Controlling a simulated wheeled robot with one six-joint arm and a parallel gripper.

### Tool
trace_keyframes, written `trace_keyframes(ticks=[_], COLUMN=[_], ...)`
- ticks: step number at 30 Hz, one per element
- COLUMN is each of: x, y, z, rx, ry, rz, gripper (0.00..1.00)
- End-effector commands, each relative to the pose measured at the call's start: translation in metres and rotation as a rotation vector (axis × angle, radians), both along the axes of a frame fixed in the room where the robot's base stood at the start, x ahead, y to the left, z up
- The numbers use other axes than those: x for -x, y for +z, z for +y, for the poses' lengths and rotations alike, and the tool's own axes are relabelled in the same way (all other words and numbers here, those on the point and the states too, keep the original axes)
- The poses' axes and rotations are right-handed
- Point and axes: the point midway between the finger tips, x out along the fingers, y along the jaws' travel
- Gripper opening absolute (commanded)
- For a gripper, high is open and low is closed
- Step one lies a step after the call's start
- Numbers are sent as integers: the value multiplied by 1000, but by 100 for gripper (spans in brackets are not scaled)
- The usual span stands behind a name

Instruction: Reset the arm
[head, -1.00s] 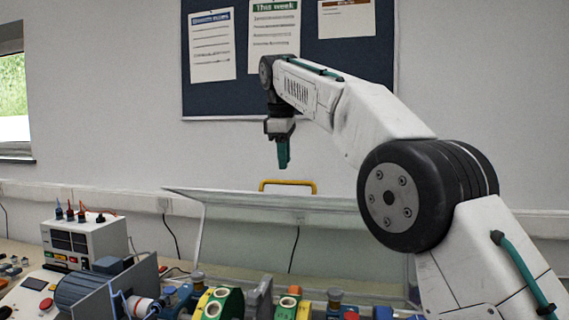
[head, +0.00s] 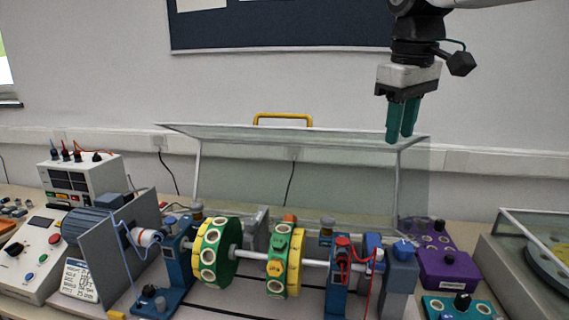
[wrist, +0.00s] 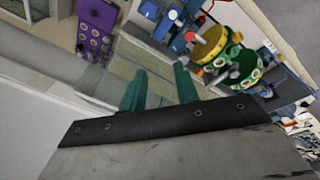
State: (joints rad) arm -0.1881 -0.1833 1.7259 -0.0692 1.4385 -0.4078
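My arm reaches in from the upper right of the head view. My gripper (head: 400,136) hangs with its teal fingers pointing down, in front of or above the right end of the clear guard (head: 300,130); I cannot tell how far apart they are. In the wrist view the two fingers of my gripper (wrist: 160,70) stand apart with nothing between them.
Below is a rotor rig with a green and yellow disc (head: 214,252) and a second disc (head: 285,262) on a shaft. A power supply (head: 84,180) stands left. A purple box (head: 450,268) and a grey-framed case (head: 520,262) stand right.

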Motion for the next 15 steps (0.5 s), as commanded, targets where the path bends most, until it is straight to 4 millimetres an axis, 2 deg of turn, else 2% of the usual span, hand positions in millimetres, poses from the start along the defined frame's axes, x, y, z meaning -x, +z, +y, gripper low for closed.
trace_keyframes(ticks=[1,5,9,12,15], x=[29,94,160,195,219], y=[-15,-62,-120,-156,-183], z=[-14,-38,-55,-61,-65], rx=[-12,-47,-80,-99,-112], ry=[-62,-224,-390,-485,-550], rz=[5,14,24,31,36], gripper=[30,30,30,30,30])
